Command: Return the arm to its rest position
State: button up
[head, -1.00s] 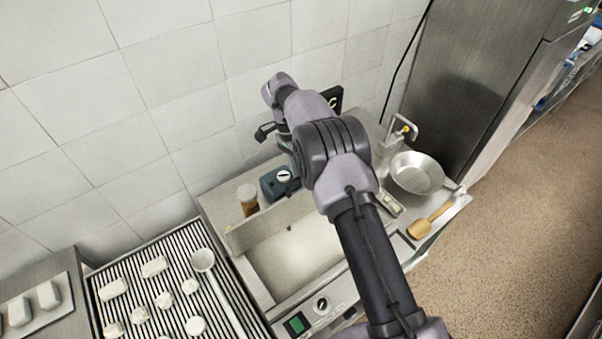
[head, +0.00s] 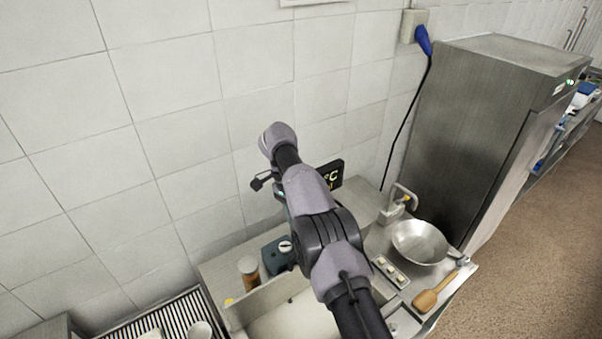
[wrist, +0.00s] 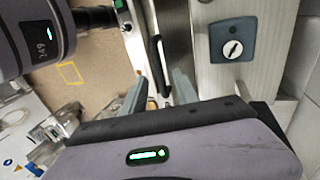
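My arm reaches up over the counter in the head view, its wrist raised in front of the tiled wall. My gripper shows in the wrist view (wrist: 160,90) with two grey fingers apart and nothing seen between them. In the head view the fingers are mostly hidden behind the wrist; I cannot make them out there.
Below the arm are a metal basin (head: 262,305), a dark box with a dial (head: 278,256) and a brown-filled jar (head: 249,275). A metal pan (head: 420,242) and wooden paddle (head: 434,292) lie right. A tall steel cabinet (head: 470,130) stands behind; a ridged grill (head: 165,318) is lower left.

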jog(key=s+d+r+n+t+y+b, duration=0.1)
jog(key=s+d+r+n+t+b, duration=0.3)
jog(key=b, duration=0.7)
jog(key=s+d+r+y+b, duration=0.1)
jog(key=s+d+y+b, duration=0.1)
jog(key=s+d+b, duration=0.6)
jog(key=s+f+n+t+b, duration=0.1)
jog(key=s+f+t+b, duration=0.1)
jog(key=s+f+b, duration=0.5)
jog(key=s+f+n+t+y+b, duration=0.1)
jog(key=s+f+t+b, duration=0.2)
jog(key=s+f+b, duration=0.4)
jog(key=s+f, duration=0.2)
jog(key=s, duration=0.5)
jog(key=shift+d+f, duration=0.15)
jog(key=shift+d, duration=0.15)
